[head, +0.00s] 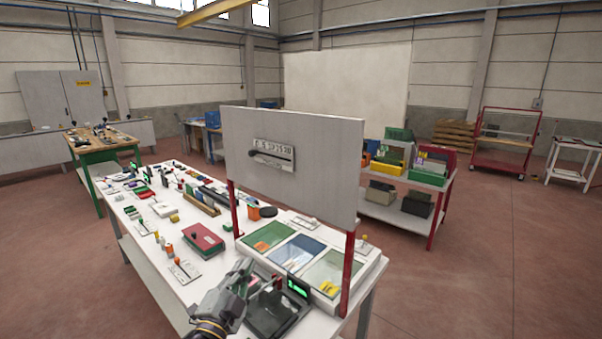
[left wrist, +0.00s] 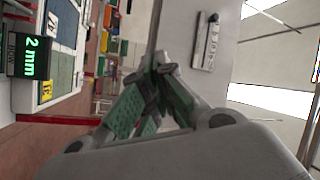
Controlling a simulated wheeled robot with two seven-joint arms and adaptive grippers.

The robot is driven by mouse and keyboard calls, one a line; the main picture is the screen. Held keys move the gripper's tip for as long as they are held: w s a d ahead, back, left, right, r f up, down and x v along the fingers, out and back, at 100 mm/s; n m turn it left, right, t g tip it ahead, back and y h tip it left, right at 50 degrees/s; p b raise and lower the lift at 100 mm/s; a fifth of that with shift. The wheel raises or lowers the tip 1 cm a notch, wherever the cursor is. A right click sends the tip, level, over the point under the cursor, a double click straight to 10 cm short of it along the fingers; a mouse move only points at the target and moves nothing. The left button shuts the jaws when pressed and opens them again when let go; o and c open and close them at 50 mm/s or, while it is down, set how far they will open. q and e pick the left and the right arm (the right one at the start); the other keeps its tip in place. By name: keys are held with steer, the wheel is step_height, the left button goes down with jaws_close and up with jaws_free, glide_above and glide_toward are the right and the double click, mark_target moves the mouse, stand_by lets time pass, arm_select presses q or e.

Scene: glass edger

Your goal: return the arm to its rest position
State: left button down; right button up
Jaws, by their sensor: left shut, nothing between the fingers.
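My left gripper (head: 242,280) is over the near right part of the white workbench (head: 150,262), in front of the upright grey panel (head: 292,190). In the left wrist view its fingers (left wrist: 160,66) meet at the tips, with nothing between them. The panel carries a slotted scale plate (head: 270,152), which also shows in the left wrist view (left wrist: 206,42). A dark device with a green-lit display (head: 298,287) stands close beside the gripper; in the left wrist view its display (left wrist: 36,57) reads 2 mm. My right gripper is in neither view.
Red posts (head: 348,270) hold the panel above the bench. Under it lie green, blue and pale trays (head: 297,252). A red box (head: 203,239) and several small parts cover the bench. A shelf with bins (head: 425,180) stands behind.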

arm_select(q)
steer(key=s+a+f+n+g+y, duration=0.3)
steer(key=a+f+n+g, duration=0.15)
steer(key=f, duration=0.35)
steer(key=s+a+f+n+g+y, duration=0.3)
steer(key=s+a+f+n, duration=0.15)
steer(key=f, duration=0.25)
steer(key=s+f+n+g+h, duration=0.1)
steer(key=s+f+n+g, duration=0.1)
steer(key=s+f+g, duration=0.45)
steer(key=s+f+n+g+h, duration=0.15)
steer(key=s+f, duration=0.25)
steer(key=s, duration=0.6)
step_height(320, 180, down, 33)
steer(key=s+g, duration=0.2)
steer(key=s, duration=0.1)
steer(key=s+a+f, duration=0.3)
steer(key=s+f, duration=1.7)
steer(key=s, duration=0.2)
steer(key=shift+m+g+y, duration=0.35)
steer(key=shift+g+y, duration=0.1)
